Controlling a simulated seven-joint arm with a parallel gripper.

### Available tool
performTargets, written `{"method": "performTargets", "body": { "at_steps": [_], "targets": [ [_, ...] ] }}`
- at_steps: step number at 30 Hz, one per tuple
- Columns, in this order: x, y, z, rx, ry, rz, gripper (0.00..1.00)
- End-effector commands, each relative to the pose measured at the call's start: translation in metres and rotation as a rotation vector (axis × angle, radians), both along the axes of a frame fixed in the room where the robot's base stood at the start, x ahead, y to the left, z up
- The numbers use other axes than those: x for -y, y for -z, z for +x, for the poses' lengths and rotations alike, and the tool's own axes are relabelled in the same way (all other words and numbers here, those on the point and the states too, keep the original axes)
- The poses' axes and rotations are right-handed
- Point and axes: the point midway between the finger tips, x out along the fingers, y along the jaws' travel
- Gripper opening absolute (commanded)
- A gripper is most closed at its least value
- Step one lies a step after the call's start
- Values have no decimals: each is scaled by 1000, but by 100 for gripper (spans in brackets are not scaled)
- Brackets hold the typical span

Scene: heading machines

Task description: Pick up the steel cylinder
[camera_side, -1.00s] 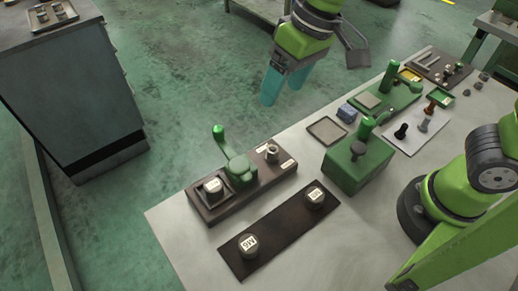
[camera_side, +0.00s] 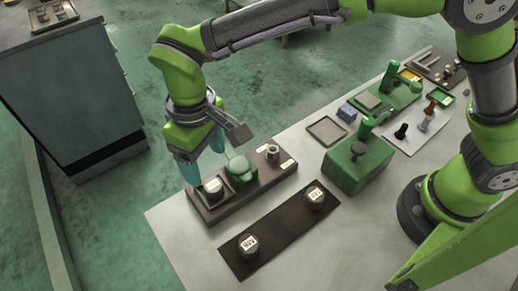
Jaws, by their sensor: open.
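Several short steel cylinders with white labelled tops are in view. One steel cylinder (camera_side: 213,189) sits in the left end of a dark fixture block (camera_side: 220,208). Two more stand on a dark flat plate (camera_side: 278,232): a front one (camera_side: 248,246) and a back right one (camera_side: 316,196). Which one the task names cannot be told. My gripper (camera_side: 203,164) is open and empty, its teal fingers pointing down at the fixture's back left side. One fingertip appears close beside the cylinder in the fixture; contact cannot be told.
A green clamp (camera_side: 241,170) is on the fixture, its upright lever hidden behind my gripper. A small metal part (camera_side: 272,153) stands at the fixture's right end. A green machine (camera_side: 356,168) and an empty tray (camera_side: 326,131) are farther right. The table's left front is clear.

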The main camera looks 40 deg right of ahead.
Motion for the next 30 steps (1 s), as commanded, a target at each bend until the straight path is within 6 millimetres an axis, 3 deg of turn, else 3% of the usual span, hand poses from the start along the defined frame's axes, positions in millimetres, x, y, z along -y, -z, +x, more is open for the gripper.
{"method": "performTargets", "body": {
  "at_steps": [3,11,19,29,30],
  "targets": [
    [0,22,0,-2,-1,-2,72],
    [1,41,0,-1,0,-2,72],
    [5,80,3,-2,1,-1,72],
    [5,87,4,1,0,2,72],
    [5,87,4,1,0,2,67]
  ]
}}
